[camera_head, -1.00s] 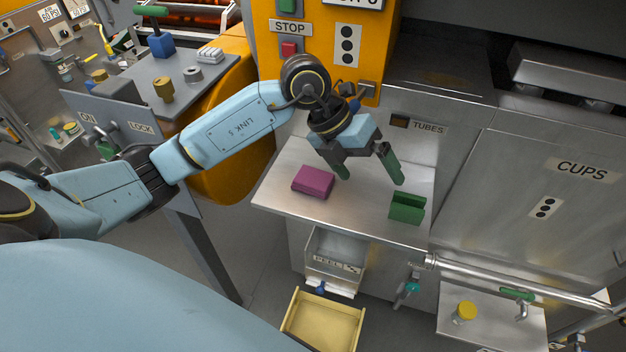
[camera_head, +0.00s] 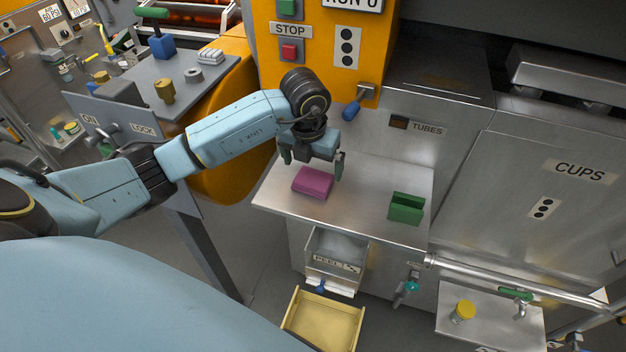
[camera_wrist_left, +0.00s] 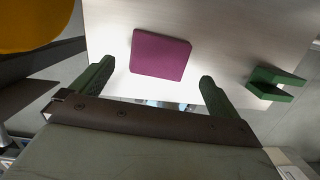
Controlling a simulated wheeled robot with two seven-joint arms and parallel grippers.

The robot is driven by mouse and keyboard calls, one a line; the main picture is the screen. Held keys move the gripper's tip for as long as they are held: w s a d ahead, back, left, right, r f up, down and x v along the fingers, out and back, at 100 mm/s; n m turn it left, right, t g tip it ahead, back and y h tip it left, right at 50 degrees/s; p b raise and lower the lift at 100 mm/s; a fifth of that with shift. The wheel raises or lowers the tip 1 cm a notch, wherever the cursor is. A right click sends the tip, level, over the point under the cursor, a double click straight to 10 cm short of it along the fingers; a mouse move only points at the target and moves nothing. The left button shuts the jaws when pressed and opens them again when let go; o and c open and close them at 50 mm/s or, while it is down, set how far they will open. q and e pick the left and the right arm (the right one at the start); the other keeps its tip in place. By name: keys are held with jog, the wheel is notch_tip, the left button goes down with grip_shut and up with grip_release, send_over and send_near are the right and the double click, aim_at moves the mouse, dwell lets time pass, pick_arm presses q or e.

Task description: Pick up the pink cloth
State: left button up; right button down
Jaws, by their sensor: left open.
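The pink cloth (camera_head: 313,182) is a folded, flat magenta block lying on the steel shelf (camera_head: 270,192). In the left wrist view the cloth (camera_wrist_left: 160,56) lies beyond the fingertips, between their lines. My left gripper (camera_head: 313,162) is open and empty, with its green fingers apart, just behind and above the cloth in the head view. In the left wrist view its two fingers (camera_wrist_left: 156,72) point toward the shelf on either side of the cloth, not visibly touching it. My right gripper is not in view.
A green slotted block (camera_head: 406,208) stands on the shelf to the right of the cloth; it also shows in the left wrist view (camera_wrist_left: 272,84). The orange machine panel (camera_head: 320,60) rises behind. A yellow tray (camera_head: 322,318) sits below the shelf. Bare shelf lies between cloth and green block.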

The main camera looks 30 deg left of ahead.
aim_at(312, 178)
pick_arm(q)
jog(key=f, duration=0.3)
jog(key=f+p, duration=0.1)
jog(key=shift+w+a+f, duration=0.15)
jog(key=shift+w+f, duration=0.15)
jog(key=shift+f, duration=0.1)
jog(key=c, duration=0.9)
